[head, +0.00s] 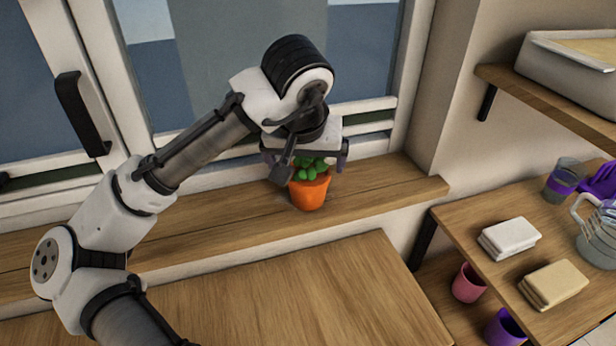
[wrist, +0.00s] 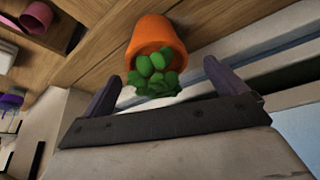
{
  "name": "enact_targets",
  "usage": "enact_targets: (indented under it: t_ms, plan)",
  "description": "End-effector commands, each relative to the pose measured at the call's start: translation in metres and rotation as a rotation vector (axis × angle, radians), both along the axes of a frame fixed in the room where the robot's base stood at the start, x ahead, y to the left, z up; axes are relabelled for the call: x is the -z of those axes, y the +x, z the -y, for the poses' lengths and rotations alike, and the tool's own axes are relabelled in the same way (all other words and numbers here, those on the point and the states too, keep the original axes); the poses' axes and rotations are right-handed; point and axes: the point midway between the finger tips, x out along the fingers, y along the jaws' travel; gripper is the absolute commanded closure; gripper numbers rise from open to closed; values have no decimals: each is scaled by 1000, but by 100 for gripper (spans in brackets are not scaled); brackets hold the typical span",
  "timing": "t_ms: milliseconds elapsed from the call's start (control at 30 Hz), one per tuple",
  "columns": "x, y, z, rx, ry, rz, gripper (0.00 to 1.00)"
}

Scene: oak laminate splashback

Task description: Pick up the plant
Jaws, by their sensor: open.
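The plant is a small green succulent (head: 310,168) in an orange pot (head: 309,193), upright on the wooden window sill in the head view. In the wrist view the orange pot (wrist: 155,36) and its green leaves (wrist: 157,75) appear just beyond the fingers. My gripper (head: 308,160) is over the plant's top, its fingers apart on either side of the leaves. In the wrist view my open gripper (wrist: 162,75) has the leaves between its fingertips, with space on both sides. The pot stands on the sill. Part of the leaves is hidden by my gripper in the head view.
The window frame (head: 418,60) is close behind the plant. A wooden counter (head: 290,300) lies in front of the sill (head: 400,190). On the right, a shelf holds folded cloths (head: 510,237), a glass jug (head: 597,235) and a cup (head: 562,180). The sill right of the pot is clear.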

Motion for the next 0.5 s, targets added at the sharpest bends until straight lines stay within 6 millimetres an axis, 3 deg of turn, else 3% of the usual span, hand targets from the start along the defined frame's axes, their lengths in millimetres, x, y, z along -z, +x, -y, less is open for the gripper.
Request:
enact_targets:
  t_ms: [300,500]
  plan:
    - [38,13,5,-1,0,-1,3]
    - [41,14,5,0,-1,0,3]
